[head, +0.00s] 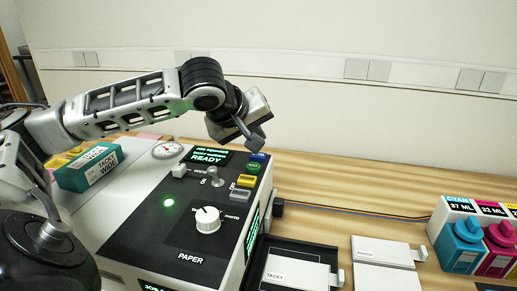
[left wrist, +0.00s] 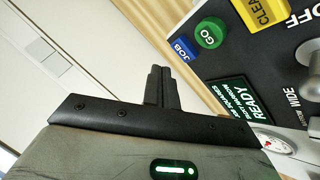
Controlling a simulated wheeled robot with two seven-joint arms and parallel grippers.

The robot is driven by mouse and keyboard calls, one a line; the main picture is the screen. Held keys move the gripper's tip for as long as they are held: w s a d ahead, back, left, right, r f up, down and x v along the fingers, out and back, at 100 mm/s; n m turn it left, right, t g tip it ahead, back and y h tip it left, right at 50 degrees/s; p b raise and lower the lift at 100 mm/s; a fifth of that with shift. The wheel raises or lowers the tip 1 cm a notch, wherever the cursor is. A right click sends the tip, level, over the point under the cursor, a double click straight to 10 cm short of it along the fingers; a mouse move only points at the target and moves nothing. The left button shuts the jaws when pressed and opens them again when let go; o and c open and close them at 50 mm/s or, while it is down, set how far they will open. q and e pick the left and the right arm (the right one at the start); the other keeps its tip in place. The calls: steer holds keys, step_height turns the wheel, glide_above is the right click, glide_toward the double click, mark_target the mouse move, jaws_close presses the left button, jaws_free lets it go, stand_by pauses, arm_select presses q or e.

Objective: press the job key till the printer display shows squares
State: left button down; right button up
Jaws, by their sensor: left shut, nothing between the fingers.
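The blue job key (head: 261,157) sits at the far right corner of the printer's black panel, and it also shows in the left wrist view (left wrist: 184,50). The printer display (head: 209,157) is lit green. Its bottom line reads READY; its small top line seems to read JOB SQUARES in the left wrist view (left wrist: 245,105), but I cannot be sure. My left gripper (head: 257,143) is shut and empty, its fingertips just above the job key in the head view. In the left wrist view the fingertips appear beside the key, apart from it. My right gripper is not in view.
A green GO key (head: 253,168), yellow key (head: 245,181) and grey key (head: 240,195) line the panel edge. A white knob (head: 207,220) and small lever (head: 213,178) stand nearby. A teal box (head: 88,167) lies left; ink bottles (head: 462,243) stand right.

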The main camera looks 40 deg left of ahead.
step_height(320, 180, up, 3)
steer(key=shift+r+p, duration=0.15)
steer(key=shift+p, duration=1.1)
